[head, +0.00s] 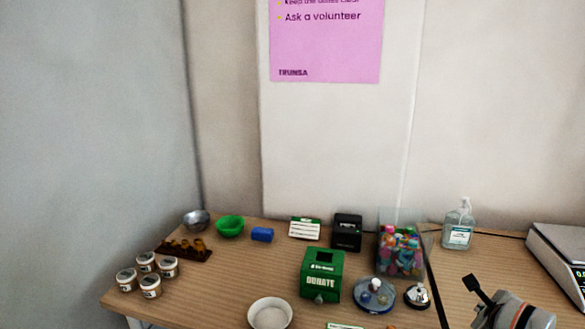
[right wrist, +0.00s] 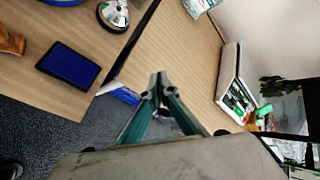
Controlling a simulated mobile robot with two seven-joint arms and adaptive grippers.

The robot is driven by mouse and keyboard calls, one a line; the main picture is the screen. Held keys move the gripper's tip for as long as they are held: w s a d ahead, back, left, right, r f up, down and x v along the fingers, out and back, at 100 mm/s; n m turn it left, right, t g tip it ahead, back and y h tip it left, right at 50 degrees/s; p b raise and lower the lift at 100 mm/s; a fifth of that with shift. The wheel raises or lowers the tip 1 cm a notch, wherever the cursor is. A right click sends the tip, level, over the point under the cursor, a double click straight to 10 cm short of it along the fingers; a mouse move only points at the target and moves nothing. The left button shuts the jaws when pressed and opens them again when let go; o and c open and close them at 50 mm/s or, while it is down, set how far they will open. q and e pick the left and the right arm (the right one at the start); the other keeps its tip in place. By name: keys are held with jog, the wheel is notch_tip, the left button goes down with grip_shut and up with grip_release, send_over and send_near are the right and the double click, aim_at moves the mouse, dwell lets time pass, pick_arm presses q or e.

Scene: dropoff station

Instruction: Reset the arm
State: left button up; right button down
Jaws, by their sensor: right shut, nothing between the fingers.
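My right gripper (head: 474,285) shows at the lower right of the head view, above the right part of the wooden table. Its grey and orange wrist comes in from the bottom edge. In the right wrist view the two fingers of the right gripper (right wrist: 158,80) meet at their tips, shut, with nothing held between them. Wood tabletop and a gap between tables lie beyond the fingertips. My left gripper and left arm are not in view.
A green donation box (head: 321,275), a white bowl (head: 270,315), a bell (head: 417,295) and a clear box of colourful items (head: 400,250) stand left of the gripper. A sanitizer bottle (head: 458,228) stands behind it; a scale (head: 562,256) stands at right.

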jog(key=s+d+r+n+t+h, duration=0.2)
jog(key=s+d+r+h, duration=0.3)
jog(key=d+h, duration=0.25)
jog(key=a+r+n+t+y, duration=0.1)
jog(key=a+n+t+y, duration=0.4)
jog(key=a+n+t, duration=0.65)
jog(key=s+a+f+n+g+y+p, duration=0.1)
jog(key=a+f+n+y, duration=0.2)
jog(key=a+n, duration=0.25)
jog(key=s+a+f+n+g+y, duration=0.1)
jog(key=a+f+n+g+y, duration=0.1)
jog(key=a+f+n+y, duration=0.3)
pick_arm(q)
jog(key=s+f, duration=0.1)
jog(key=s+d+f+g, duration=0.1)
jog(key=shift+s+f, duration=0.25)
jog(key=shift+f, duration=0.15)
pick_arm(e)
jog(key=s+a+f+n+g+y, duration=0.1)
jog(key=s+a+f+n+g, duration=0.3)
jog(key=s+f, duration=0.4)
jog(key=s+a+f+n+g+y, duration=0.1)
jog(key=s+a+f+n+g, duration=0.4)
jog(key=f, duration=1)
jog(key=s+a, duration=0.1)
jog(key=s, duration=0.2)
jog(key=shift+s, duration=0.15)
jog(key=shift+f, duration=0.1)
